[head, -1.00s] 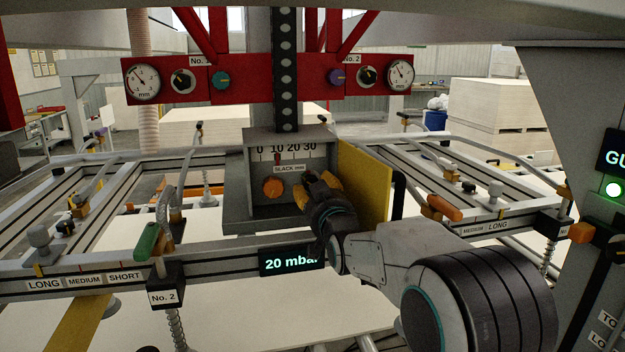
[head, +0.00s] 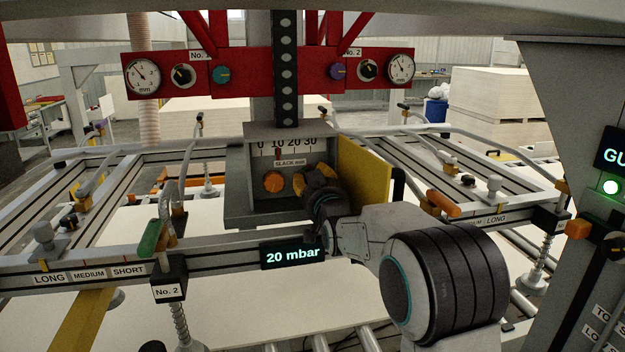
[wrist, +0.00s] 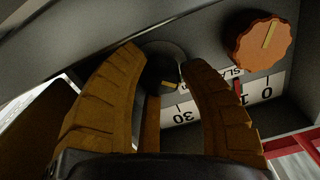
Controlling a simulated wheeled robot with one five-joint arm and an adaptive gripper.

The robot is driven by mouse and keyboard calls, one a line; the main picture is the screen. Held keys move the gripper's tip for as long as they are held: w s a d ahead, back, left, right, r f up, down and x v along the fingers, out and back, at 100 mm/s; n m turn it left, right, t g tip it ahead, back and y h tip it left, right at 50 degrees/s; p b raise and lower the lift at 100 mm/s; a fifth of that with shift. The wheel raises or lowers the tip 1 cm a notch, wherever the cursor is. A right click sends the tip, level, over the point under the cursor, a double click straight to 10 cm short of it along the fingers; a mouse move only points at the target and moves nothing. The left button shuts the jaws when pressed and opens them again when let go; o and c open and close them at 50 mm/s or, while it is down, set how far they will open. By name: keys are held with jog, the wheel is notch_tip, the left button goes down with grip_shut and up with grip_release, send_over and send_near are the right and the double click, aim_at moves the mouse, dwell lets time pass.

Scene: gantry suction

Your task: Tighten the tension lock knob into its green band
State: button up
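The slack box (head: 236,185) has a white scale (head: 290,146) from 0 to 30, with a red pointer (wrist: 238,90) near 10. An orange knob (head: 273,181) sits on its face at left; it also shows at the upper right of the wrist view (wrist: 262,42). A dark round knob (wrist: 166,72) with a yellow mark lies between my fingers in the wrist view. My gripper (head: 312,178) is open, its brown fingers on either side of that dark knob. I cannot tell whether they touch it. No green band shows; my gripper hides part of the face.
A yellow plate (head: 365,185) stands just right of the box. A rail with a "20 mbar" display (head: 292,256) runs below. An orange handle (head: 442,207) lies to the right. Gauges sit on a red beam (head: 290,74) above.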

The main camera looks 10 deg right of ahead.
jog(key=shift+r, duration=0.1)
jog(key=c, duration=0.6)
jog(key=m+b, duration=0.1)
jog(key=b, duration=0.2)
jog(key=shift+m+b, duration=0.5)
jog(key=shift+b, duration=0.1)
jog(key=shift+r, duration=0.2)
jog(key=o, duration=0.8)
jog(key=shift+o, duration=0.5)
jog(key=shift+f, duration=0.15)
